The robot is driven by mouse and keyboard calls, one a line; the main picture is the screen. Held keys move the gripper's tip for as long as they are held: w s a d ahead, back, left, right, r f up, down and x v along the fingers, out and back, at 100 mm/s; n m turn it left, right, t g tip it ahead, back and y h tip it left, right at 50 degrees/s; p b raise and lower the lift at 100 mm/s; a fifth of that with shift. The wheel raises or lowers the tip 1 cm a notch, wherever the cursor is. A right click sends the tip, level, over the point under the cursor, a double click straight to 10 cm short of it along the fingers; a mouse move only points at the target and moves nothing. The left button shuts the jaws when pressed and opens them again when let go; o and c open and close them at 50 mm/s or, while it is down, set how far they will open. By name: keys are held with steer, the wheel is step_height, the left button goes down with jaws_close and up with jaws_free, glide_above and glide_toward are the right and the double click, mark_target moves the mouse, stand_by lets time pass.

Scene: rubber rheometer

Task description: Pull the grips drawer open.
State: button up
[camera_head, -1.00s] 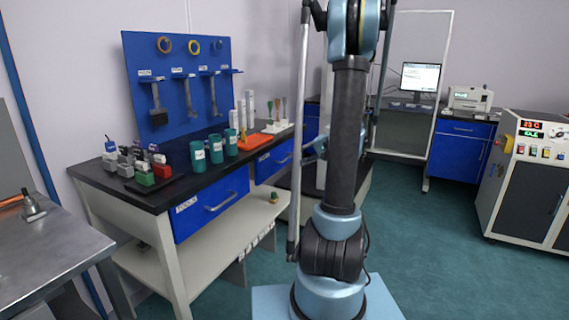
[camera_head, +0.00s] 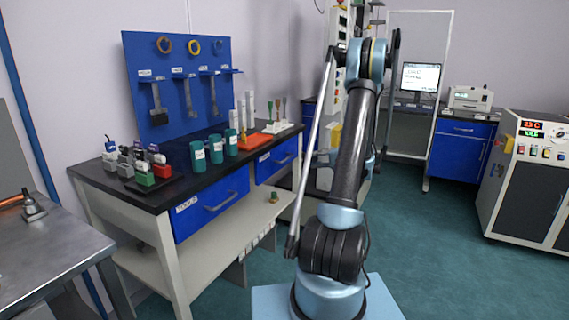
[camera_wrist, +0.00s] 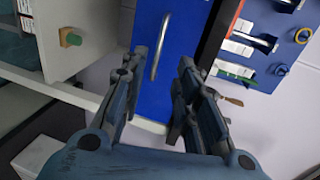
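Two blue drawers sit under the black worktop in the head view, the left drawer (camera_head: 208,206) and the right drawer (camera_head: 276,160). Both look shut; their labels are too small to read surely. In the wrist view a blue drawer front (camera_wrist: 177,85) faces me, apparently the right one. Its metal bar handle (camera_wrist: 161,48) shows between the fingers of my gripper (camera_wrist: 163,60). The fingers are apart, one on each side of the handle in the picture. I cannot tell whether they reach it.
Green jars (camera_head: 214,148), an orange tray (camera_head: 251,141) and small coloured tools stand on the worktop. A lower shelf below holds a small green-and-brown knob (camera_wrist: 70,38). A steel table (camera_head: 50,245) is at left. Green floor at right is clear.

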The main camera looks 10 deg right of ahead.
mark_target(285, 160)
steer(key=x, duration=1.5)
steer(key=shift+c, duration=0.6)
steer(key=shift+a, duration=0.1)
jaws_close()
